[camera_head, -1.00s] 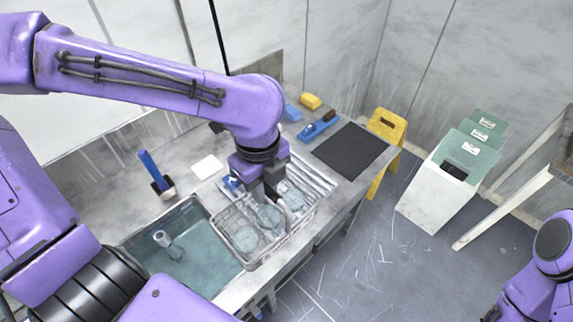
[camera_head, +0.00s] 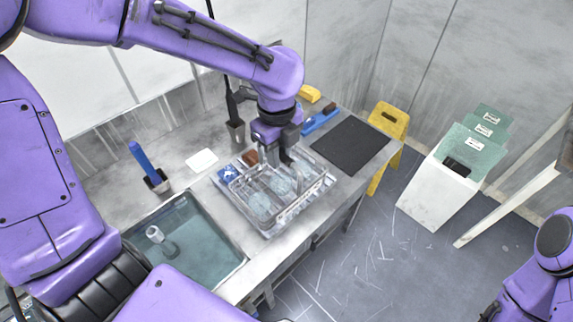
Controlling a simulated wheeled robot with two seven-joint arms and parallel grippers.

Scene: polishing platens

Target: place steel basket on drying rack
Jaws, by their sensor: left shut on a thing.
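The steel basket (camera_head: 262,214) is a wire basket with several clear round pieces inside. My left gripper (camera_head: 287,160) is shut on its back side, with the palm pointing down. The basket is level and lies over the drying rack (camera_head: 331,181), a low metal frame on the counter whose edges show around it. I cannot tell whether the basket touches the rack or hangs just above it. My right arm shows at the lower right, but its gripper is out of view.
A sink (camera_head: 190,245) with water lies left of the rack. A blue-handled brush (camera_head: 147,165) in a holder, a white square (camera_head: 202,160) and a blue sponge (camera_head: 229,173) are nearby. A black mat (camera_head: 350,145) lies to the right. A yellow floor sign (camera_head: 386,125) stands beyond the counter.

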